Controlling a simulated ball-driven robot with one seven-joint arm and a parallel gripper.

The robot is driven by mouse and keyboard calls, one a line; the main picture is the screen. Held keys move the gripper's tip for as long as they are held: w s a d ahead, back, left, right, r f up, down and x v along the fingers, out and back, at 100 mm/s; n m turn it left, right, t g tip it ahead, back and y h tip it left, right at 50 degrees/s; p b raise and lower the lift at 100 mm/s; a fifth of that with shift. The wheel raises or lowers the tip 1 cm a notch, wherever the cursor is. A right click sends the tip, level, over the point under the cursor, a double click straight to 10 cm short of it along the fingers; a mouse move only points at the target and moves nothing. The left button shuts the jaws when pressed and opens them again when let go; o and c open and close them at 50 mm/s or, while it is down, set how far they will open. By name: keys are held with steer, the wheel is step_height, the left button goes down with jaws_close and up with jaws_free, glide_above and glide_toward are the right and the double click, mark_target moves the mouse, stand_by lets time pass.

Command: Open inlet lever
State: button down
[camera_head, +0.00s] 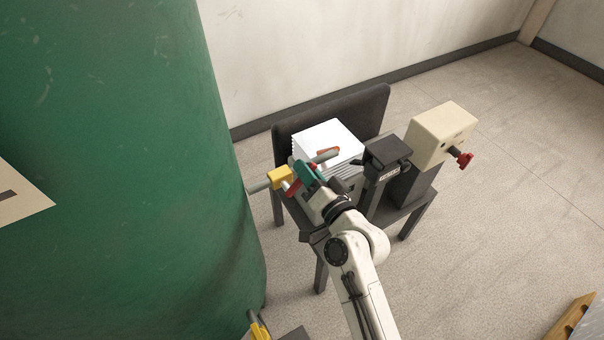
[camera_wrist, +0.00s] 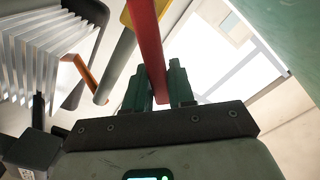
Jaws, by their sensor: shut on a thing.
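The red inlet lever (camera_head: 291,187) sits at a yellow valve body (camera_head: 280,178) on a grey pipe (camera_head: 259,187) beside the green tank (camera_head: 120,150). My gripper (camera_head: 301,172), with teal fingers, is at the lever and partly hides it. In the wrist view, the red lever (camera_wrist: 149,45) runs down from the top, next to the yellow valve body (camera_wrist: 141,14) and the grey pipe (camera_wrist: 117,65). Its lower end lies between the fingers of my gripper (camera_wrist: 161,85), which is shut on it. The lever's exact angle to the pipe is hard to tell.
Behind my gripper stands a dark-framed machine with a white finned block (camera_head: 328,145) and an orange piece (camera_head: 328,151). To its right are a black box (camera_head: 388,151) and a cream box (camera_head: 440,136) with a red knob (camera_head: 463,159). Open floor lies at the right.

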steer(key=shift+w+d+f+m+b, duration=0.2)
steer(key=shift+f+m, duration=0.5)
steer(key=shift+m, duration=0.65)
steer(key=shift+w+d+f+m+b, duration=0.15)
steer(key=shift+d+f+m+b, duration=0.2)
steer(key=shift+f+m, duration=0.65)
steer(key=shift+w+d+f+m+b, duration=0.15)
steer(key=shift+d+f+m+b, duration=0.2)
steer(key=shift+m, duration=1.3)
steer(key=shift+a+f, duration=0.1)
steer(key=c, duration=1.1)
jaws_free()
steer(key=shift+o, duration=0.3)
steer(key=v, duration=1)
steer(key=shift+s+d+b, duration=0.25)
steer(key=shift+s+b, duration=0.1)
steer(key=shift+b, duration=0.05)
